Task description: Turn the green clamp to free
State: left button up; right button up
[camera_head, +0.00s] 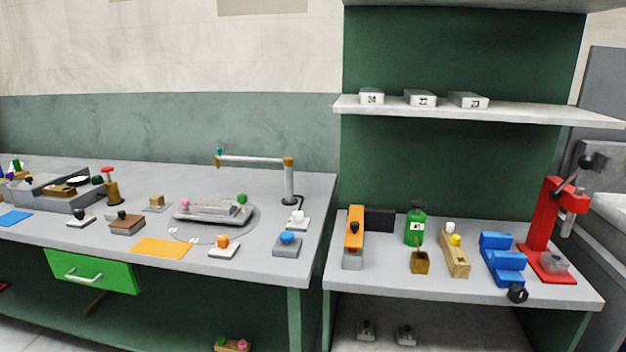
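A grey plate-like block (213,210) lies on a round grey base (180,236) on the left bench. A small green knob (242,198), which looks like the green clamp, stands at the block's right end. A pink knob (185,203) stands at its left end. The green knob is too small to tell which way it is turned. Another green knob (97,180) sits on the grey tray-like fixture at the far left. Neither of my grippers is in view.
A jointed lamp-like arm (255,162) rises behind the round base. An orange-topped block (223,246), a blue-topped block (287,244) and an orange sheet (161,248) lie in front. The right bench holds a green bottle (415,229), a blue vise (502,260) and a red press (546,225).

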aim_at(241, 198)
jog(key=i+j+z, duration=0.25)
jog(key=j, duration=0.3)
jog(key=j+z, duration=0.25)
jog(key=j, duration=0.3)
jog(key=i+j+z, duration=0.25)
jog(key=j, duration=0.35)
jog(key=k+l, duration=0.05)
jog(key=k, duration=0.05)
